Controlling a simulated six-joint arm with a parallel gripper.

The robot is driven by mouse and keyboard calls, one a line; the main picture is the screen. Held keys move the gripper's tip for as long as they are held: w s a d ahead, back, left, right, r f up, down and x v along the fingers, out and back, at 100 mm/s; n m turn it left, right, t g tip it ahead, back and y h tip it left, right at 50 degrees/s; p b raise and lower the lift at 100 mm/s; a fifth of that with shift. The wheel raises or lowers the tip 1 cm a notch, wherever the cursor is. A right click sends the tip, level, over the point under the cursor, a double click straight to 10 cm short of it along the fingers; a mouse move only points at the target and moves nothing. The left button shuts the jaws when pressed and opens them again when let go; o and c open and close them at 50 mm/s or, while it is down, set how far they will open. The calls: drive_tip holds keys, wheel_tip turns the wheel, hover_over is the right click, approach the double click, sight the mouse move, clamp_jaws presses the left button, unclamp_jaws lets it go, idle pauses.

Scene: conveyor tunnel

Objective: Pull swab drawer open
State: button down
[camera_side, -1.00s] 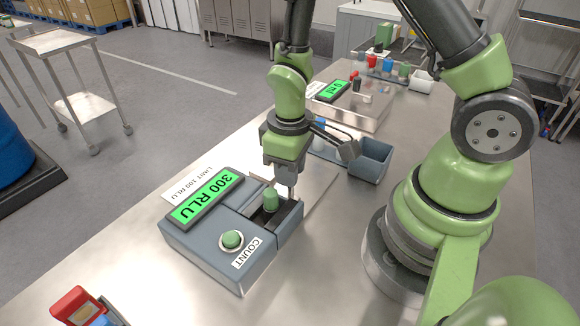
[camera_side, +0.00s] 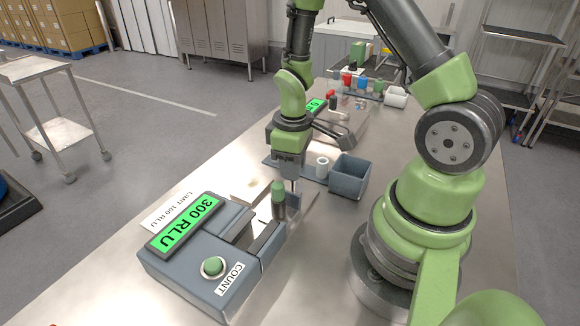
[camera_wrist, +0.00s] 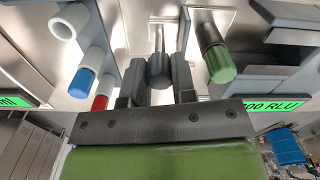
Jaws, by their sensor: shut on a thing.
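The grey swab reader (camera_side: 200,275) stands at the front left in the side view, with a green button and a lit 300 RLU screen. Its swab drawer (camera_side: 292,204) sticks out of the end facing my gripper. A green-capped swab (camera_side: 278,198) stands upright in it, and shows beside my fingers in the wrist view (camera_wrist: 216,55). My gripper (camera_side: 292,184) points down just beyond the swab. In the wrist view its fingers (camera_wrist: 157,80) are shut on the dark drawer knob (camera_wrist: 158,68). How far the drawer is out is partly hidden.
A second reader with a green screen (camera_side: 316,106) and several coloured caps are farther back.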

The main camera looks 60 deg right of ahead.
drive_tip(key=c, duration=0.9)
unclamp_jaws()
wheel_tip(320, 180, up, 10)
drive_tip(key=shift+a+r, duration=0.1)
drive_tip(key=s+a+r+m+t, duration=0.2)
drive_tip(key=s+a+r, duration=0.1)
drive_tip(key=r, duration=0.1)
drive_tip(key=s+a+r+m+t+y, duration=0.1)
drive_tip(key=s+a+r+m+t, duration=0.1)
drive_tip(key=r, duration=0.3)
drive_tip(key=s+a+r+m+t+y, duration=0.1)
drive_tip(key=s+a+r+m+t, duration=0.1)
drive_tip(key=s+a+r+t, duration=0.1)
drive_tip(key=shift+s+a+r, duration=0.7)
drive_tip(key=shift+s+r, duration=0.1)
drive_tip(key=shift+r, duration=0.2)
